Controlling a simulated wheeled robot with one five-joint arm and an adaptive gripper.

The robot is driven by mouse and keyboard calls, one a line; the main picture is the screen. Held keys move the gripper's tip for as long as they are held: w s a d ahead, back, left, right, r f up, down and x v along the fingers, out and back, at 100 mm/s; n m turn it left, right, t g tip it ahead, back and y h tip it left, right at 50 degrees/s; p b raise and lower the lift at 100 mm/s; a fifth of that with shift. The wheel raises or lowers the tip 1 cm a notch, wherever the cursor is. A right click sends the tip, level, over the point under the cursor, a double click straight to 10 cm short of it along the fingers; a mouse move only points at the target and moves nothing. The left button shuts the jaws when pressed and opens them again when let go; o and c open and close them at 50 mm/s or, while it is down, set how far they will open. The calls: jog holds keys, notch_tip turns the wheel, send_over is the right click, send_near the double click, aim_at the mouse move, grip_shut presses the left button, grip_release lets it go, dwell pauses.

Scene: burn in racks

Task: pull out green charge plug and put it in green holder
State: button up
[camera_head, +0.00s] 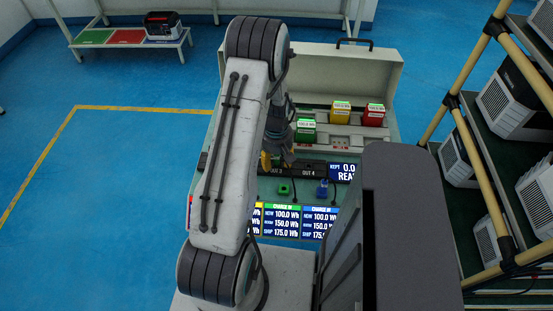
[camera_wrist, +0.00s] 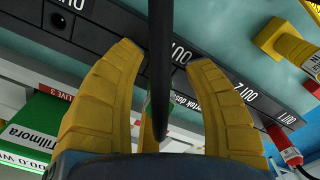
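My gripper (camera_head: 278,160) reaches down over the bench at the black strip of OUT sockets, partly hidden behind my arm in the head view. A narrow green and white piece, likely the green charge plug (camera_wrist: 147,104), shows between the fingers behind the cable. Most of it is hidden, and I cannot see either finger touching it. A small green holder (camera_head: 284,189) sits on the bench in front of the socket strip.
A blue holder (camera_head: 322,188) is right of the green one. Green (camera_head: 306,132), yellow (camera_head: 340,113) and red (camera_head: 374,115) blocks stand behind the strip. A red plug (camera_wrist: 285,147) is at OUT 1. A rack (camera_head: 464,140) stands at the right. Open floor lies left.

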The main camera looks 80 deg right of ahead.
grip_shut()
dwell(0.6)
